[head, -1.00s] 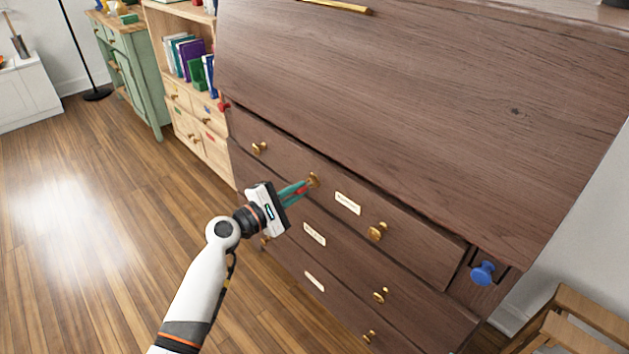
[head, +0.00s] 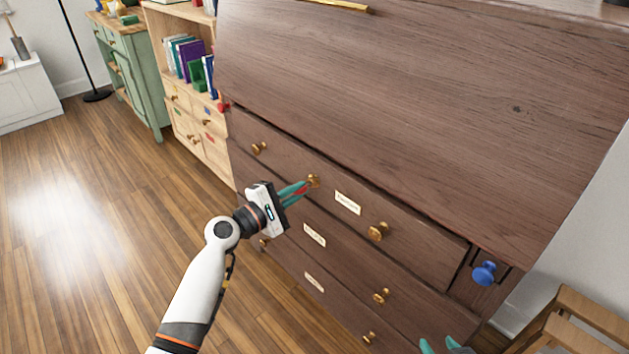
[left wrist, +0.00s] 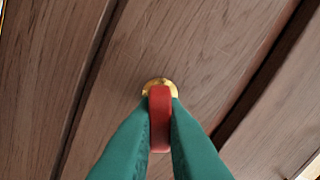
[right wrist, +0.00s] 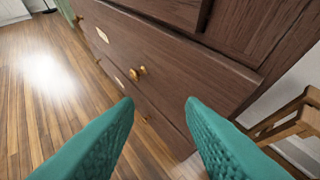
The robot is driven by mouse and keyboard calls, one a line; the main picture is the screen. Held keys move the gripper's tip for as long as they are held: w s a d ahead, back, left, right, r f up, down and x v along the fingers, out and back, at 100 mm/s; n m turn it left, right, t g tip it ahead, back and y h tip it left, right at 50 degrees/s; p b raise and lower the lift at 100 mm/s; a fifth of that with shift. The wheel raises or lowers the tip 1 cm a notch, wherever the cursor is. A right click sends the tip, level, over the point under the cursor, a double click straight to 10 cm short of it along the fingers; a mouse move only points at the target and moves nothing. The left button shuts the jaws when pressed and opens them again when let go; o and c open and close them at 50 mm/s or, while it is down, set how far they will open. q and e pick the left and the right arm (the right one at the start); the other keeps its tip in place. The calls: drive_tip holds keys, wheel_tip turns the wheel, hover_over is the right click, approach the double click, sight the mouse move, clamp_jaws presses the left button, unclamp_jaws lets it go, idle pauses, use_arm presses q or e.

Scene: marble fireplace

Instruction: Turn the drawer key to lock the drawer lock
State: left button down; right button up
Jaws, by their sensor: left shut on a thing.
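The drawer key has a red grip (left wrist: 160,118) and sits at a round brass lock (left wrist: 160,86) in the top drawer front (head: 290,165). In the head view the lock (head: 313,181) is left of the drawer's label. My left gripper (head: 300,190) is shut on the key's red grip, one teal finger on each side; the left wrist view shows this from close up. The key's shaft is hidden. My right gripper (right wrist: 160,105) is open and empty; its teal tips show at the bottom of the head view (head: 440,346).
Brass knobs (head: 378,231) stick out from the drawer fronts. A blue knob (head: 484,272) is at the right. A wooden chair or stool (head: 580,320) stands at the lower right. The floor (head: 90,220) at left is clear.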

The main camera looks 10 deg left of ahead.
use_arm(q)
drive_tip(key=shift+r+m+b, duration=0.1)
drive_tip(key=shift+m+b, duration=0.25)
drive_tip(key=shift+m, duration=0.15)
drive_tip(key=shift+d, duration=0.1)
drive_tip(key=shift+m+b, duration=0.65)
drive_tip(key=shift+m, duration=0.05)
drive_tip(key=shift+m+b, duration=0.4)
drive_tip(key=shift+m, duration=0.1)
drive_tip(key=shift+m+b, duration=0.3)
drive_tip(key=shift+m, duration=0.1)
drive_tip(key=shift+m+b, duration=0.35)
drive_tip(key=shift+m, duration=0.35)
use_arm(e)
drive_tip(key=w+a+r+t+y, duration=0.1)
drive_tip(key=r+t+y, duration=0.1)
drive_tip(key=r+t, duration=0.4)
drive_tip(key=w+a+r+t+y, duration=0.2)
drive_tip(key=r+t, duration=0.4)
drive_tip(key=r, duration=0.4)
drive_tip(key=shift+w+a+n, duration=0.15)
drive_tip(key=shift+a+n, duration=0.05)
drive_tip(key=shift+n, duration=0.2)
use_arm(q)
drive_tip(key=shift+b, duration=0.35)
use_arm(e)
drive_tip(key=shift+r+t, duration=0.1)
drive_tip(key=shift+t, duration=0.2)
